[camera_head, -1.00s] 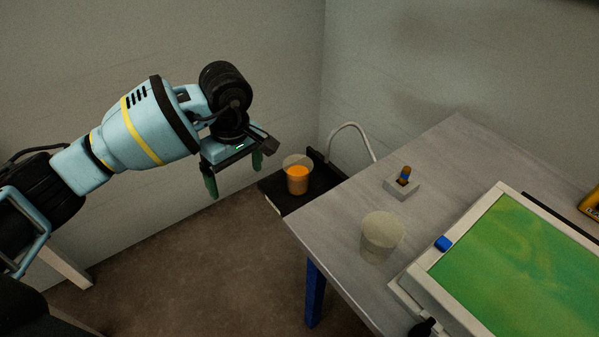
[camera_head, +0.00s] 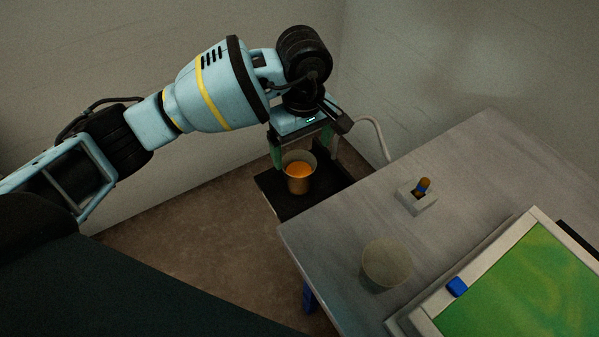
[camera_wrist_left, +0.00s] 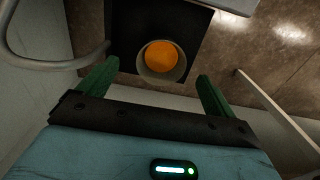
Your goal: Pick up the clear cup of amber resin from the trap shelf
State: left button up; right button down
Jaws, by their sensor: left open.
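The clear cup of amber resin (camera_head: 299,181) stands upright on the black trap shelf (camera_head: 322,197), beside the grey table. My left gripper (camera_head: 304,150) is open just behind the cup, with its green fingers spread to either side. In the left wrist view the cup (camera_wrist_left: 161,61) shows ahead of the left gripper (camera_wrist_left: 158,82), roughly between the two fingertips and apart from them. The shelf (camera_wrist_left: 122,22) lies dark beneath it. My right gripper is not in view.
The grey table (camera_head: 345,225) holds an empty clear cup (camera_head: 387,264), a small white block with an orange-topped peg (camera_head: 418,195), and a framed green panel (camera_head: 520,285). A pale curved hose (camera_head: 378,135) rises behind the shelf. Walls stand close behind.

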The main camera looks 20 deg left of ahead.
aim_at(299, 163)
pick_arm(q)
jog(key=shift+a+f, duration=0.2)
jog(key=shift+f, duration=1.3)
jog(key=shift+a+f, duration=0.15)
jog(key=shift+f, duration=1.35)
jog(key=c, duration=1)
jog(key=shift+r, duration=0.1)
jog(key=shift+c, duration=0.2)
notch_tip(299, 163, up, 10)
